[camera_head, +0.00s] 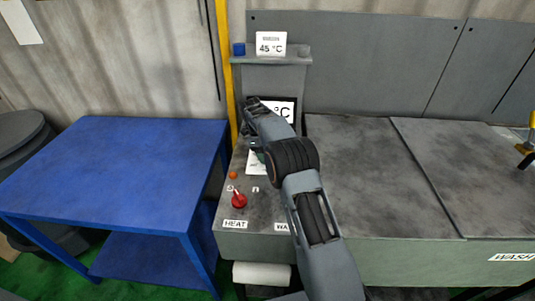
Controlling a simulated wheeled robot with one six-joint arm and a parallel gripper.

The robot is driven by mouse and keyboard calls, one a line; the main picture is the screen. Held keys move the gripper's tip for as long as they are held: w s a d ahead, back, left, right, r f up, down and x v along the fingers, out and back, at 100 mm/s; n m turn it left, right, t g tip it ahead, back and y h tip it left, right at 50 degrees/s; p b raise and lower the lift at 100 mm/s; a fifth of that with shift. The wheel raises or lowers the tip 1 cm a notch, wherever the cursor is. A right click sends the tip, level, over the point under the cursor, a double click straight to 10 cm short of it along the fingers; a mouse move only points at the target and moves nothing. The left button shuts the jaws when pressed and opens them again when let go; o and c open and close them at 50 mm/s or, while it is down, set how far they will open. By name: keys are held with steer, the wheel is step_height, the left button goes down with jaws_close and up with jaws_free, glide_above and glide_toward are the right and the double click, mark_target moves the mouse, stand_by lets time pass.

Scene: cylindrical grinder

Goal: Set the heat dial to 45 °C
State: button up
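The heat dial (239,201) is a red knob on the sloping grey control panel, above a white "HEAT" label (235,224). A white mark shows at its upper left, but its exact setting is too small to read. A white sign (271,44) above the panel reads "45 °C". A display (284,111) below it shows "°C"; my arm hides its number. My gripper (250,106) is in front of the display, above and beyond the dial and apart from it. Its fingers are too small and dark to show whether they are open.
An orange button or lamp (233,175) sits above the dial. My arm hides part of the panel and a second label beginning "WA". A blue table (120,165) stands at left, a yellow post (226,75) behind the panel. Flat grey covers (370,180) extend right.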

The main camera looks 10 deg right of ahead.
steer(key=shift+w+r, duration=0.1)
steer(key=o, duration=0.8)
steer(key=shift+a, duration=0.1)
steer(key=shift+c, duration=0.2)
steer(key=shift+o, duration=0.7)
steer(key=shift+w+a+r, duration=0.1)
steer(key=shift+w+r, duration=0.1)
steer(key=shift+r, duration=0.25)
steer(key=p+v, duration=1.2)
steer(key=p, duration=0.3)
steer(key=shift+r, duration=0.3)
